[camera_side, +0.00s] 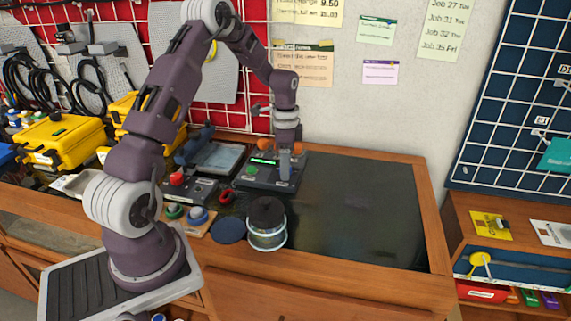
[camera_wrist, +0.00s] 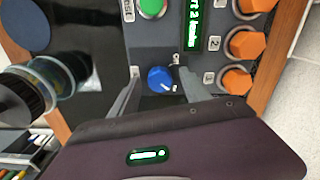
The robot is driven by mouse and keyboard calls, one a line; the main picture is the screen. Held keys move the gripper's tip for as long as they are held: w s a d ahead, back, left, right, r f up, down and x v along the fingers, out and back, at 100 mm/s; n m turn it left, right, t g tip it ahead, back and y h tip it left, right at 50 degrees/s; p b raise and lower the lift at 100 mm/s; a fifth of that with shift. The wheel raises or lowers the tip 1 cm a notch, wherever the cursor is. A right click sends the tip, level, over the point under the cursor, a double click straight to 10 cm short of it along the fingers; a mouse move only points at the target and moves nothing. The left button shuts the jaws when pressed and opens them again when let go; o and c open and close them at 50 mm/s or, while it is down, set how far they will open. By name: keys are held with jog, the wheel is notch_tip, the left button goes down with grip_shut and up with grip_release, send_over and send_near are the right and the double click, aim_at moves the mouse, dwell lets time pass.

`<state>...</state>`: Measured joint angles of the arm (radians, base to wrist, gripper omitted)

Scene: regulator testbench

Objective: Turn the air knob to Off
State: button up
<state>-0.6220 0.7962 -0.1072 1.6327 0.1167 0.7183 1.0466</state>
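A dark grey test panel (camera_side: 262,182) with a green-lit display (camera_wrist: 191,28) stands on the bench. In the wrist view a round blue knob (camera_wrist: 159,79) sits on the panel, its white pointer mark toward the lower right. The label beside it is too small to read. My gripper (camera_wrist: 159,73) is open, with one finger left and one right of the blue knob. I cannot tell whether the fingers touch it. In the side view my gripper (camera_side: 285,170) points down at the panel and hides the knob. Several orange knobs (camera_wrist: 246,44) line the panel's right side.
A green button (camera_wrist: 151,7) is at the top of the wrist view. A jar with a black lid (camera_side: 267,222) stands in front of the panel. A red knob device (camera_side: 187,184) lies to the left. The dark bench mat (camera_side: 355,215) to the right is clear.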

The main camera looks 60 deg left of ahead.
grip_shut()
jog(key=shift+n, duration=0.3)
jog(key=n, duration=0.3)
jog(key=shift+n, duration=0.3)
jog(key=n, duration=0.9)
jog(key=shift+r, duration=0.1)
jog(key=n, duration=0.4)
jog(key=shift+w+n, duration=0.1)
jog(key=shift+n, duration=0.2)
